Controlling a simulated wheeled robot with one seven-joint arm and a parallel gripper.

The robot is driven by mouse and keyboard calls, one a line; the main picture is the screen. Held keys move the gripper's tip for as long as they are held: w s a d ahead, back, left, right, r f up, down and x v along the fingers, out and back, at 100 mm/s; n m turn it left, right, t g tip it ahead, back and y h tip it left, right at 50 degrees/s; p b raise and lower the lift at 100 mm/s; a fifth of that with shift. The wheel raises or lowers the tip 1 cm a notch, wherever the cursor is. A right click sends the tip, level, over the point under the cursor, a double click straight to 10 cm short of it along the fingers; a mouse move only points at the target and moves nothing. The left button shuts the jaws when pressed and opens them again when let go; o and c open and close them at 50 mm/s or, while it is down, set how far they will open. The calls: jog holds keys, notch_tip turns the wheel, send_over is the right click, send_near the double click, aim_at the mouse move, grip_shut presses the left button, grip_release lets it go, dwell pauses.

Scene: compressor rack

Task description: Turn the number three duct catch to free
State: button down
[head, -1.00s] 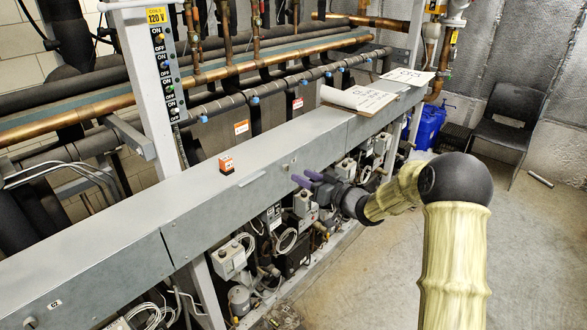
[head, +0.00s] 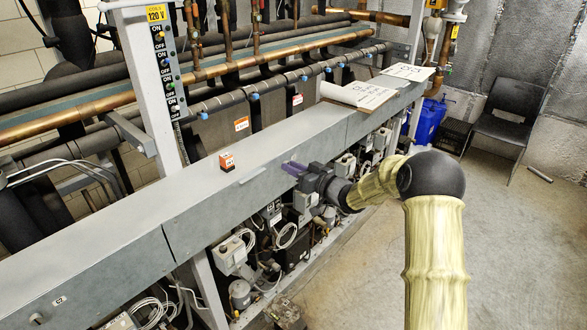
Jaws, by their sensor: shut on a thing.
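The long grey duct (head: 200,215) runs diagonally across the rack. I take the fingers to be shut on that catch. No number three is readable beside it.
A small orange box (head: 227,161) and papers (head: 358,95) lie on top of the duct. Valves, grey boxes and cables (head: 230,255) crowd the space under it. Open floor (head: 350,285) lies in front, with a black chair (head: 505,120) at the back right.

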jog(key=shift+f+n+b, duration=0.15)
jog(key=shift+n+b, duration=0.25)
jog(key=shift+b, duration=0.25)
jog(key=n+b, duration=1.7)
jog(key=b, duration=0.3)
jog(key=c, duration=1.3)
grip_release()
jog(key=shift+d, duration=0.1)
